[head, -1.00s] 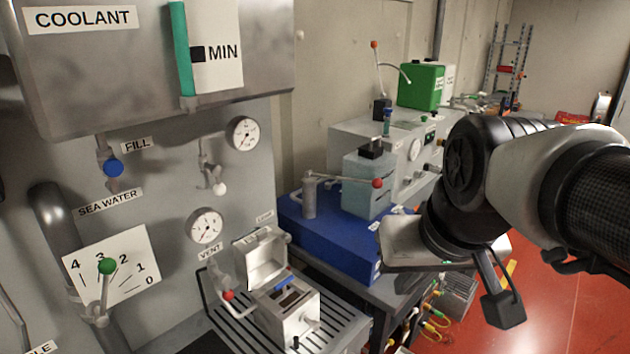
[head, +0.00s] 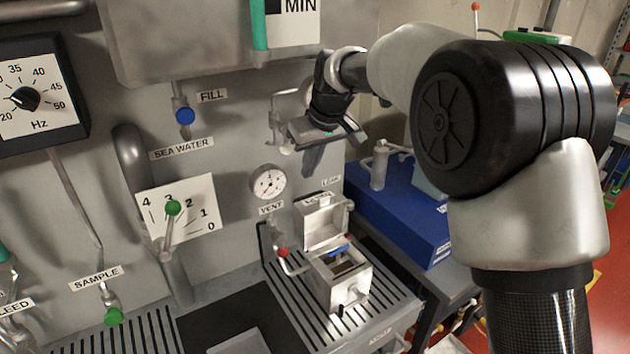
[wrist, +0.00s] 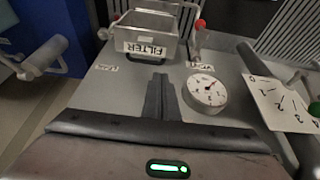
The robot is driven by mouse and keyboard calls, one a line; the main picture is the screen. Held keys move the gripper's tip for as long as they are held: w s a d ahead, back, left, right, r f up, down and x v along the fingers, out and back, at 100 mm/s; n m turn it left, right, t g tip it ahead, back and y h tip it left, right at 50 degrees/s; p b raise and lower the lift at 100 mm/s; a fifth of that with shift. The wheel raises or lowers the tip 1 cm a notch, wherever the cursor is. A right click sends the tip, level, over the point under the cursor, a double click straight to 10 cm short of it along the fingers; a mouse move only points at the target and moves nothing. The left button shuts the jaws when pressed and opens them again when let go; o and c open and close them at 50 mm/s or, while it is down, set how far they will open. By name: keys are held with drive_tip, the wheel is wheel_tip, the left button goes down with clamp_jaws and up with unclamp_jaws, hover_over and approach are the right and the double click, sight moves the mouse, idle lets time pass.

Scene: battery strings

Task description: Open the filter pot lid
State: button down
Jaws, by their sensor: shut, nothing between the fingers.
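The filter pot (head: 338,284) is a metal box on the slatted drain tray, below the round gauge and to its right. Its lid (head: 323,222) stands raised and tilted back on the wall side, so the pot's inside shows, with a blue part at the rim. In the wrist view the lid (wrist: 148,38) shows its face with the FILTER label and a dark handle. My gripper (head: 312,158) is shut and empty, above the pot near the wall, apart from the lid. In the wrist view the closed fingers (wrist: 160,90) point toward the lid.
A red-knobbed vent lever (head: 283,254) stands left of the pot. A gauge (head: 268,182) is on the wall. The numbered plate with a green-knobbed lever (head: 172,208) is further left. A blue box (head: 400,215) lies to the right. The slatted tray (head: 380,320) is bare at right.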

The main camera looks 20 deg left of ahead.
drive_tip(key=x, duration=1)
drive_tip(key=shift+p, duration=0.4)
drive_tip(key=shift+f, duration=0.1)
